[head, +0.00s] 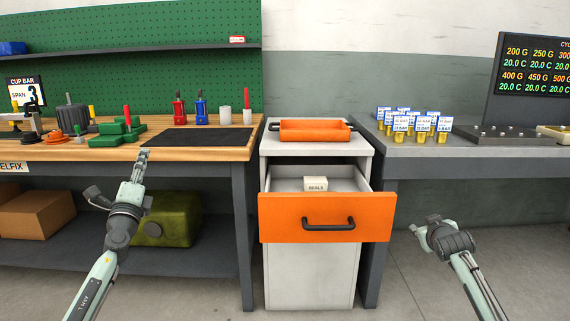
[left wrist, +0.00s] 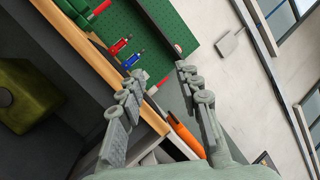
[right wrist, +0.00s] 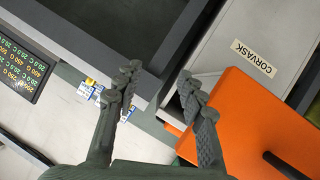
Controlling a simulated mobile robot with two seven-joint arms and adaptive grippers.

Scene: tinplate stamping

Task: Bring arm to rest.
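My left gripper (head: 143,155) points up in front of the wooden bench's front edge in the head view. In the left wrist view its two fingers (left wrist: 156,73) stand apart with nothing between them. No held object shows at either gripper.
The orange drawer (head: 280,219) is pulled out between the arms, holding a white box (head: 315,184) marked SEALS. An orange tray (head: 315,131) sits on the cabinet. The wooden bench (head: 210,152) is left, the grey table (head: 470,164) right. Floor (head: 420,280) shows around the right gripper.

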